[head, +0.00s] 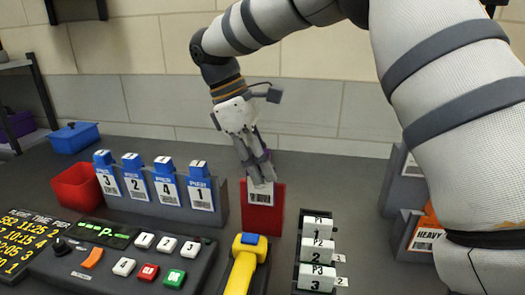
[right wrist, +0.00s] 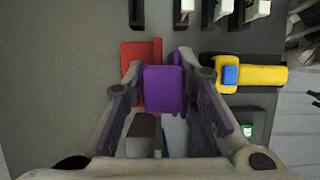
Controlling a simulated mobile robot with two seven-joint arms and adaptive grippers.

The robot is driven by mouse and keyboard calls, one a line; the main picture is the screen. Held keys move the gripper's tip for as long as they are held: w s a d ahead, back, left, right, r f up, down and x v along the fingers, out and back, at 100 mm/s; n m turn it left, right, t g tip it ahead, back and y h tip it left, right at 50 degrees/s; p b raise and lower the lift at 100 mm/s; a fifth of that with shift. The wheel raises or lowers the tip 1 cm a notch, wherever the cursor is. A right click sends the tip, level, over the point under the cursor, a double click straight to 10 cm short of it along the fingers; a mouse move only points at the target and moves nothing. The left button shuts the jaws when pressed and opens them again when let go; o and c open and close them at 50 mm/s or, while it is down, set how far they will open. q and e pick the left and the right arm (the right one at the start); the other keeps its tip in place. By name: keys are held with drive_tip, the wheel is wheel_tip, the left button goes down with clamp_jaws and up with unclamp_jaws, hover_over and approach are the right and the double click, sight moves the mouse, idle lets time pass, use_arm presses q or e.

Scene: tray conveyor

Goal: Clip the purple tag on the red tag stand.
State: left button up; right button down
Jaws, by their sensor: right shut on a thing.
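My right gripper (head: 260,180) points down at the stand's top edge. In the right wrist view the purple tag (right wrist: 163,88) sits between the fingertips, which are shut on it. It overlaps the red stand there; I cannot tell whether they touch. In the head view the fingers hide nearly all of the tag. My left gripper is not in view.
A row of blue numbered holders (head: 168,190) stands left of the stand. A yellow scanner (head: 241,268) lies in front. A black rack with white P1 to P3 blocks (head: 317,250) is at right. A button console (head: 120,258) and red bin (head: 76,187) are at left.

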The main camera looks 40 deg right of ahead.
drive_tip(key=shift+f, duration=1.85)
drive_tip(key=c, duration=1.2)
unclamp_jaws()
drive_tip(key=shift+w+a+r, duration=0.1)
